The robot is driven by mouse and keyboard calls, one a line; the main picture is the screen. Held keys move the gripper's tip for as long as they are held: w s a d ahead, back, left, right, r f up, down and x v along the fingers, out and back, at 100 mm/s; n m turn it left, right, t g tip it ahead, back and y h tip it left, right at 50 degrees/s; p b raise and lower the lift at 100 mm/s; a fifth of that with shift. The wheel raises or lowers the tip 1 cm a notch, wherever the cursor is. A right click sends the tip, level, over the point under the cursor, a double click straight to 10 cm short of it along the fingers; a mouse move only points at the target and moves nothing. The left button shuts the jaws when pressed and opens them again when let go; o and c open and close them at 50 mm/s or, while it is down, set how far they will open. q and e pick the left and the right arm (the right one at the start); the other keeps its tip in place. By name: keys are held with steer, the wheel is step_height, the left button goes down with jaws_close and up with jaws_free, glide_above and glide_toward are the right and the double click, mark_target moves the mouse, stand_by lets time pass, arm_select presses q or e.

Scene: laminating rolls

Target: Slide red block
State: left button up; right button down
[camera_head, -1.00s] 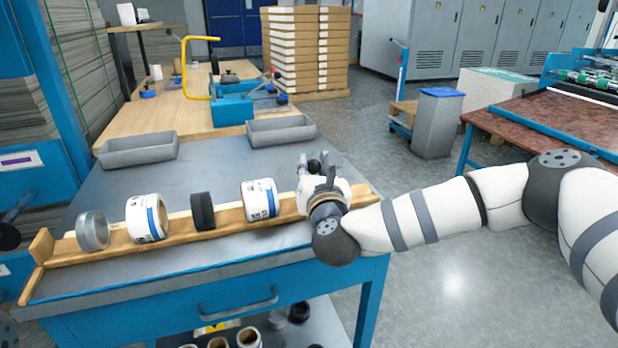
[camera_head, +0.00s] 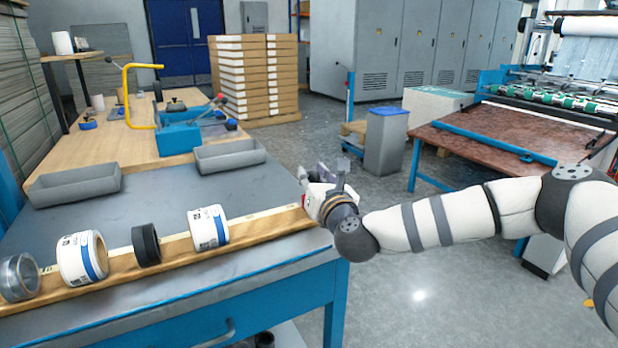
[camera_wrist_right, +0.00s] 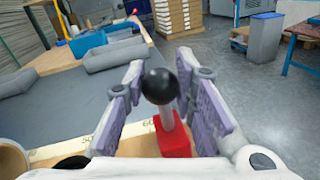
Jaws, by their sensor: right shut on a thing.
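The red block (camera_wrist_right: 172,140) sits at the right end of the wooden rail (camera_head: 268,226), with a grey post and a black ball knob (camera_wrist_right: 160,86) on top. My right gripper (camera_wrist_right: 158,100) has its two purple-padded fingers on either side of the knob and post, shut on the red block's handle. In the head view my right gripper (camera_head: 324,172) is at the rail's right end, and the block is mostly hidden. Part of a number scale shows along the rail. My left gripper is out of view.
On the rail stand a white roll (camera_head: 208,228), a black roll (camera_head: 146,244), a larger white roll (camera_head: 82,258) and a grey roll (camera_head: 19,278), left of my gripper. Two grey trays (camera_head: 230,155) lie behind on the table. Open floor lies right of the table edge.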

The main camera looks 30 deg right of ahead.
steer(key=c, duration=1.3)
jaws_free()
steer(key=shift+s, duration=0.1)
steer(key=s+a, duration=0.2)
steer(key=s, duration=0.9)
steer(key=shift+s, duration=0.35)
